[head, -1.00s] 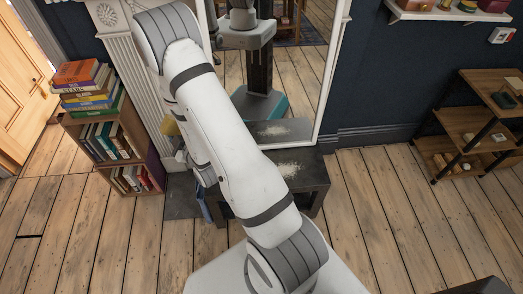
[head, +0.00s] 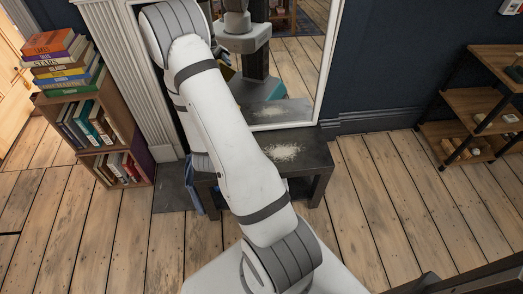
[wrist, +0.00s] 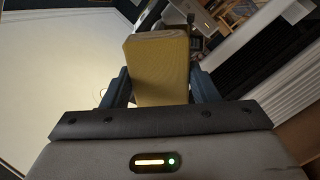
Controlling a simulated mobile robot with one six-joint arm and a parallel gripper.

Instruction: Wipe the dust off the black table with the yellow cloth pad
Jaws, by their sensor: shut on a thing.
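The black table (head: 313,160) is low and stands in front of the mirror, partly behind my arm in the head view. Pale dust (head: 284,152) lies in a patch on its top, right of my arm. In the wrist view my gripper (wrist: 158,88) is shut on the yellow cloth pad (wrist: 160,66), a thick block between the two fingers. In the head view my arm hides the gripper and pad. The wrist view shows no table top, so the pad appears apart from the table.
A large white-framed mirror (head: 321,82) stands behind the table and reflects me. A wooden crate shelf with books (head: 112,130) is at left, beside a white fireplace surround (head: 134,95). A wooden shelf unit (head: 481,103) stands at right. Wooden floor (head: 385,195) between is clear.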

